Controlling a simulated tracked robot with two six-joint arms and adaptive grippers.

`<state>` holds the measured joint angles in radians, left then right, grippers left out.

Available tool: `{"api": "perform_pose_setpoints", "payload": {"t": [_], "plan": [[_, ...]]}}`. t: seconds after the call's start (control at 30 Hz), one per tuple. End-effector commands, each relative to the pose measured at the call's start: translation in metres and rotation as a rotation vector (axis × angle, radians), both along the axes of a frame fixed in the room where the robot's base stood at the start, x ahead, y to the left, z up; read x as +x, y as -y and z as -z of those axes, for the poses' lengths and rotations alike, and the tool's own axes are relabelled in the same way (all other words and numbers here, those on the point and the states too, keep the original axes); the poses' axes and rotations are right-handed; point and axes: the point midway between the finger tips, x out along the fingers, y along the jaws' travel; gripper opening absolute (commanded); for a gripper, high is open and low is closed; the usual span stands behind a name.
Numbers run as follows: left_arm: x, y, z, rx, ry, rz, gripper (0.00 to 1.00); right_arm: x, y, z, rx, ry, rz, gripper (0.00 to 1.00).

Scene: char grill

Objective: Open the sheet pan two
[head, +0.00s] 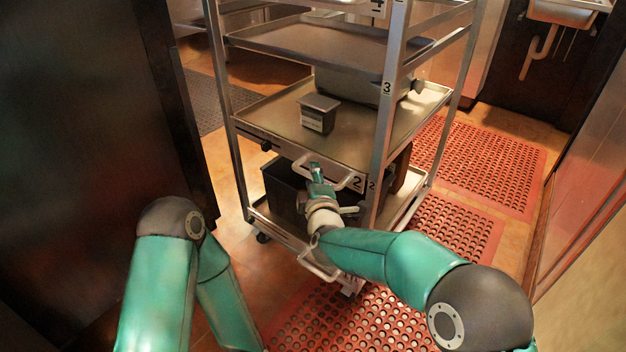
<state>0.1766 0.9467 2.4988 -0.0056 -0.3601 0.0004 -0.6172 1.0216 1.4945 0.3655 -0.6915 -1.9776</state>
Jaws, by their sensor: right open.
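Sheet pan two (268,116) is a metal tray in the wheeled rack, with a "2" label (357,183) at the right end of its front edge. Its bar handle (344,182) sticks out from the front, left of the label. My right gripper (317,174) is open at this handle and covers part of it. Whether the fingers touch the bar cannot be told. The pan appears to sit in the rack. My left arm shows at lower left, but its gripper is out of view.
A small lidded container (319,113) and a larger metal container (348,84) stand on the pan. A black bin (283,187) is on the level below, near a lower handle (318,268). A dark panel (85,130) stands at left. Red mats (490,165) cover the floor at right.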

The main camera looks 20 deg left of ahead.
Motion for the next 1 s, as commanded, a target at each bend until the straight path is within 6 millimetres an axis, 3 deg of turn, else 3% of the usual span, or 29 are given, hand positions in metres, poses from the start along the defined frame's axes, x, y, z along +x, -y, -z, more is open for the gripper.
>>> {"api": "perform_pose_setpoints", "payload": {"t": [0.37, 0.63, 1.0], "plan": [[0.0000, 0.0000, 0.0009, 0.000, 0.000, 0.000, 0.40, 0.0039, -0.0024, 0.0010, -0.001, 0.000, -0.001, 0.41], [0.0000, 0.0000, 0.0009, 0.000, 0.000, 0.000, 0.40, 0.0036, -0.0026, 0.0010, -0.001, 0.000, -0.001, 0.00], [0.0000, 0.0000, 0.0007, 0.000, 0.000, 0.000, 0.40, 0.0032, -0.0026, 0.0025, -0.003, -0.004, -0.003, 0.00]]}}
